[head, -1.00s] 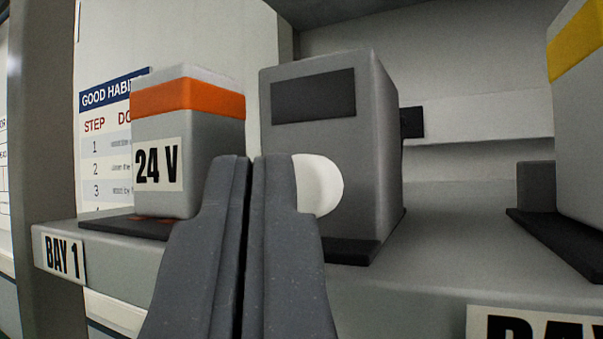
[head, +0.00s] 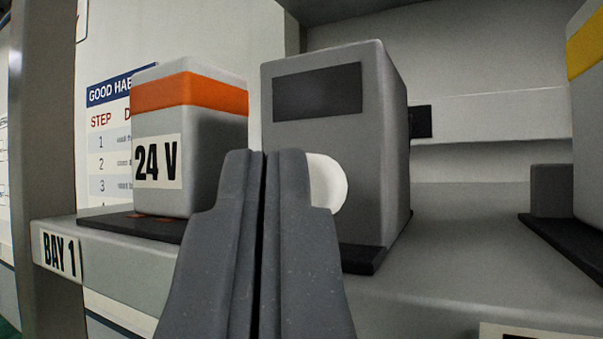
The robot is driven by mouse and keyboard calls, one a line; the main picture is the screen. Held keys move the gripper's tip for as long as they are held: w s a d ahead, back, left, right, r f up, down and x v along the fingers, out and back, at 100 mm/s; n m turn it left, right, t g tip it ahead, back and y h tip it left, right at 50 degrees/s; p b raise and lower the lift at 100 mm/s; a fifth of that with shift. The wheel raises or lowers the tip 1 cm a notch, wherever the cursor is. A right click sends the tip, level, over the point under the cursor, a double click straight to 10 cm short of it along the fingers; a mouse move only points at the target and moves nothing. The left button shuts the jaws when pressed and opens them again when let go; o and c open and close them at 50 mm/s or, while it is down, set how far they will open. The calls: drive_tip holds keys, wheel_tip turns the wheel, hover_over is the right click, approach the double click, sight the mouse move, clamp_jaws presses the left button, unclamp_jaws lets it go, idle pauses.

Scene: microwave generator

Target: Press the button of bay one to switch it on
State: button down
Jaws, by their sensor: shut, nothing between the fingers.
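The grey generator box of bay one (head: 385,130) stands on the shelf, with a dark panel (head: 318,91) on its upper front. Its round white button (head: 328,183) shows on the lower front, partly hidden behind my right finger. My gripper (head: 265,153) is shut and empty, with its tips in front of the box, just left of the button's visible part. I cannot tell whether the fingers touch the button. A "BAY 1" label (head: 59,254) is on the shelf edge at the left.
A grey block with an orange band and a "24 V" label (head: 157,162) stands left of the box on a dark plate. A yellow-banded block (head: 590,130) is at the right edge. Bare shelf (head: 465,225) lies between. A poster (head: 107,140) hangs behind on the left.

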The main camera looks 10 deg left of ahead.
drive_tip(key=shift+w, duration=0.25)
idle(0.3)
drive_tip(key=shift+s+a, duration=0.2)
drive_tip(key=shift+s, duration=0.7)
drive_tip(key=s+a+b, duration=0.2)
drive_tip(key=s, duration=0.3)
drive_tip(key=shift+s, duration=0.4)
